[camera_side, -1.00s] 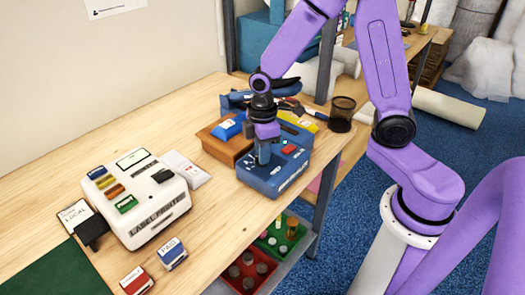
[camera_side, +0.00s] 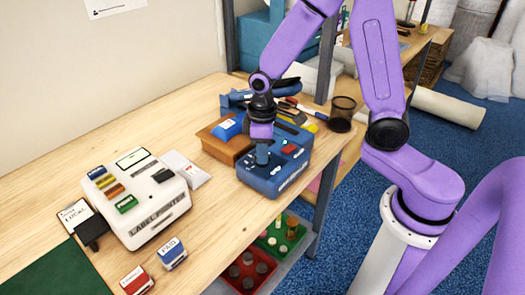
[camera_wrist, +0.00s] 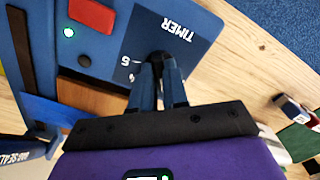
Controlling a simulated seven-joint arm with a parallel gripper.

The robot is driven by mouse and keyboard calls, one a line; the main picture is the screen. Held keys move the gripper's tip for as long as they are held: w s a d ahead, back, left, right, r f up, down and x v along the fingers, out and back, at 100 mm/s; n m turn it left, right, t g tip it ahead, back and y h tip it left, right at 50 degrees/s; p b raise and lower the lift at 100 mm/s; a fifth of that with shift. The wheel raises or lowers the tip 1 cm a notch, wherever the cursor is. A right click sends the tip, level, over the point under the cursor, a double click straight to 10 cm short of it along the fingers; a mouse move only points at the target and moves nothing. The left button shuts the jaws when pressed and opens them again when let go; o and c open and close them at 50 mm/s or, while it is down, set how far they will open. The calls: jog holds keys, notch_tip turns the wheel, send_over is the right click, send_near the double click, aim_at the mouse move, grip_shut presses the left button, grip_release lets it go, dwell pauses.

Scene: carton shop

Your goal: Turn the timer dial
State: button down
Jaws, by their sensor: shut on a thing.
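The blue timer box (camera_side: 277,181) stands near the right end of the wooden bench. In the wrist view its top face (camera_wrist: 118,20) shows the printed word TIMER and a few dial marks. The dark timer dial (camera_wrist: 159,58) sits at that label, partly hidden by my fingers. My gripper (camera_wrist: 159,72) points down at the box and is shut on the dial. In the side view my gripper (camera_side: 262,160) covers the dial, so its pointer is hidden.
A red button (camera_wrist: 92,14) and lit green lamp (camera_wrist: 69,32) are beside the dial. A wooden tray (camera_side: 222,148) with a blue packet stands left of the box. A dark cup (camera_side: 342,113) stands behind right. A white label printer (camera_side: 140,205) is farther left.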

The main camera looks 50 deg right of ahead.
jog(key=c, duration=1.1)
grip_release()
jog(key=shift+c, duration=0.2)
jog(key=shift+r, duration=0.1)
notch_tip(320, 180, up, 17)
jog(key=shift+r, duration=0.15)
jog(key=s+f+n, duration=0.2)
jog(key=s+f, duration=0.2)
jog(key=s, duration=0.6)
jog(key=s+f+n, duration=0.3)
jog(key=s+f, duration=0.1)
jog(key=s, duration=0.7)
jog(key=shift+s+d, duration=0.3)
jog(key=shift+d, duration=0.15)
